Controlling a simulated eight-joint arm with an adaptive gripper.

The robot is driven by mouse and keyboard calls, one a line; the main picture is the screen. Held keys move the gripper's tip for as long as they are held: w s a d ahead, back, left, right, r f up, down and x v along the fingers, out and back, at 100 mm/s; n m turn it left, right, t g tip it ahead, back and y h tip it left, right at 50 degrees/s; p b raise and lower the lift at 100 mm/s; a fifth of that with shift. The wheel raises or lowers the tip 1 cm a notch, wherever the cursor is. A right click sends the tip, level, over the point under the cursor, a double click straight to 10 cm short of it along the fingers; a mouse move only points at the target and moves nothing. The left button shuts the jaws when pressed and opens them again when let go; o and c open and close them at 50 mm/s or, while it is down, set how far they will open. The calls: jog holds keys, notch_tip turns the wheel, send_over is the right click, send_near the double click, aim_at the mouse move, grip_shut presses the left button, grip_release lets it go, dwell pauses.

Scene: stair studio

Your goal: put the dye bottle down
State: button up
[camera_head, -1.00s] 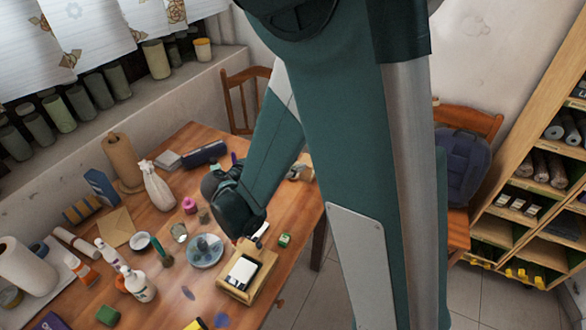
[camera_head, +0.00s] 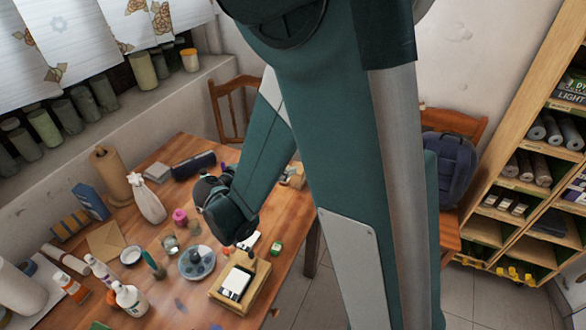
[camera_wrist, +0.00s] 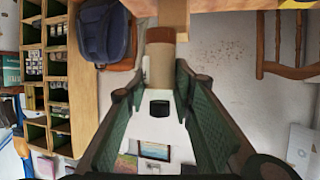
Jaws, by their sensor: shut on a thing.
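My gripper (camera_wrist: 158,86) has its green fingers on either side of the dye bottle (camera_wrist: 160,68), shut on it. In the wrist view the bottle is a pale, beige-looking cylinder with a brown band at its upper end and a small dark part toward the lower end. In the head view my gripper (camera_head: 243,243) is low over the right part of the wooden table (camera_head: 182,298), beside the far edge of a small wooden box (camera_head: 256,297). The bottle is mostly hidden there, and I cannot tell whether it touches the table.
A blue-grey round dish (camera_head: 185,272) stands left of the box. A green block (camera_head: 276,248) lies to its right, near the table edge. Several bottles, a glass jar (camera_head: 170,243) and a pink item (camera_head: 180,216) crowd the left. A backpack (camera_head: 452,165) sits on a chair.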

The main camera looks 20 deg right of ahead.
jog(key=w+d+r+n+t+y+p, duration=0.1)
jog(key=w+d+r+p, duration=0.5)
jog(key=w+d+r, duration=0.1)
jog(key=shift+w+d+r+p, duration=0.35)
jog(key=shift+d+r, duration=0.1)
jog(key=shift+r, duration=0.2)
jog(key=shift+f, duration=0.15)
jog(key=shift+f+b, duration=0.55)
jog(key=shift+f, duration=2.2)
jog(key=shift+f, duration=0.15)
jog(key=shift+f+b, duration=0.45)
jog(key=shift+f, duration=1.5)
jog(key=shift+f, duration=0.2)
jog(key=o, duration=1)
jog(key=shift+c, duration=0.2)
jog(key=shift+r, duration=0.25)
